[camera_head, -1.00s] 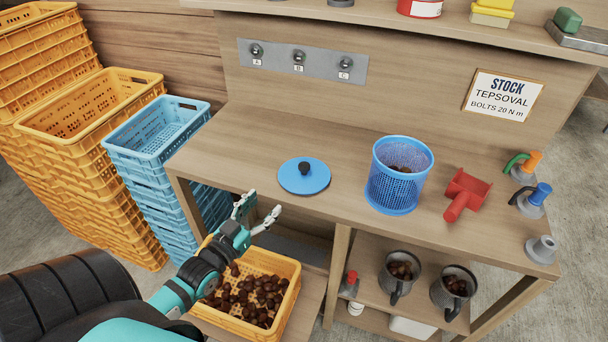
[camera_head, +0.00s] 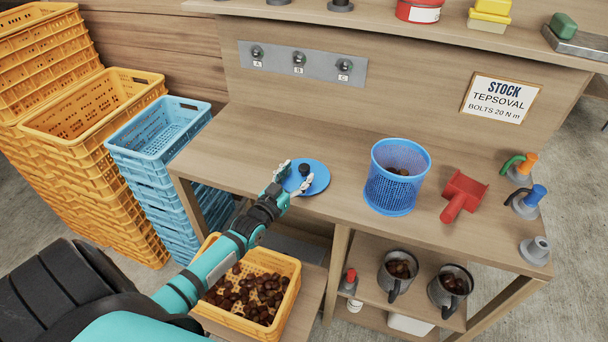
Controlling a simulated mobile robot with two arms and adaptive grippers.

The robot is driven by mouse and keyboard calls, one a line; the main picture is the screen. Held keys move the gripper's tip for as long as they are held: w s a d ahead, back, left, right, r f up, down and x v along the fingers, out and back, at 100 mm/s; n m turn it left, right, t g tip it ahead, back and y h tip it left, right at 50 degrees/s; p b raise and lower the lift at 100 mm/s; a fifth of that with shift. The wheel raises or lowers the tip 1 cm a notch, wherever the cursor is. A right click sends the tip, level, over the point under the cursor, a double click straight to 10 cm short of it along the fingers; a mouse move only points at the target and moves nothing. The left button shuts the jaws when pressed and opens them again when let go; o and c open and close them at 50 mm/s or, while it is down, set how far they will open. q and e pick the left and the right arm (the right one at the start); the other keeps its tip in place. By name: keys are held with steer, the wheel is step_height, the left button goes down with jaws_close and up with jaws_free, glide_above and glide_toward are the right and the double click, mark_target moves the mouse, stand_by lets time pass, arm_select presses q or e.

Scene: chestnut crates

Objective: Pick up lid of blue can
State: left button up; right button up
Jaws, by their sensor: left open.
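The blue lid (camera_head: 318,180), a flat disc with a dark knob (camera_head: 304,170), lies on the wooden workbench left of the blue can. The blue mesh can (camera_head: 392,190) stands upright and uncovered, with some brown chestnuts inside. My left gripper (camera_head: 294,178) is open over the left part of the lid, its two fingers on either side of the knob. I cannot tell if the fingers touch the knob. The gripper hides part of the lid's left side. My right gripper is not in view.
A red scoop (camera_head: 463,196) lies right of the can. A yellow crate of chestnuts (camera_head: 291,300) sits low below the bench front, under my left arm. Blue crates (camera_head: 150,160) and yellow crates (camera_head: 60,150) are stacked at left. Two grey mugs (camera_head: 398,285) stand on the lower shelf.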

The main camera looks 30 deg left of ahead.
arm_select(q)
steer(key=shift+w+f, duration=0.15)
steer(key=shift+w, duration=1.3)
jaws_close()
